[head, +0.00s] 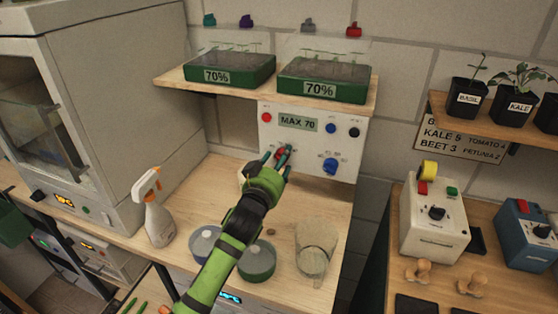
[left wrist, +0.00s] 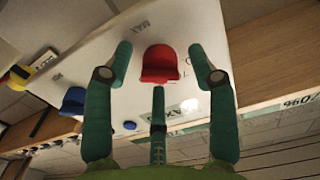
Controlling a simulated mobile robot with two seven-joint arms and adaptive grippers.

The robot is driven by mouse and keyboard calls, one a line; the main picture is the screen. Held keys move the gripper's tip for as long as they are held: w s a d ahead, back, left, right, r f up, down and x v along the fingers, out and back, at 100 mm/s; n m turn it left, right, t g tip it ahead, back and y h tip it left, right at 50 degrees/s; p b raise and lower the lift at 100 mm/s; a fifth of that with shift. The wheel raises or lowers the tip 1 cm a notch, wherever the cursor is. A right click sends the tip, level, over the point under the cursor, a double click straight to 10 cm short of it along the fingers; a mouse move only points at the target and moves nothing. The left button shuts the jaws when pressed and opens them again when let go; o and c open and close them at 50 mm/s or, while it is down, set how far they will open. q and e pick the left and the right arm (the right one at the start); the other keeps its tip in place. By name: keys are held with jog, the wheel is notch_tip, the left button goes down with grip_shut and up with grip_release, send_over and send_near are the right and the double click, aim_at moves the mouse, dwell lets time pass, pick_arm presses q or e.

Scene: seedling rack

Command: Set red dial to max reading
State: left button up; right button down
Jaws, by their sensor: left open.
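The red dial (head: 281,153) is on the front of a white panel (head: 312,145) below the shelf; in the head view my gripper partly hides it. My left gripper (head: 279,156) is open in front of the panel. Its fingers stand on both sides of the dial with visible gaps, and a third finger is below it in the wrist view. The dial's exact setting cannot be read. The right gripper is not in view.
A "MAX 70" label (head: 298,122) and a blue dial (head: 330,165) are on the same panel. Two green trays marked 70% (head: 222,76) sit on the shelf above.

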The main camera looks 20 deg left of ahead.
pick_arm(q)
jog(key=shift+c, duration=0.8)
jog(key=c, duration=0.7)
jog(key=shift+c, duration=1.4)
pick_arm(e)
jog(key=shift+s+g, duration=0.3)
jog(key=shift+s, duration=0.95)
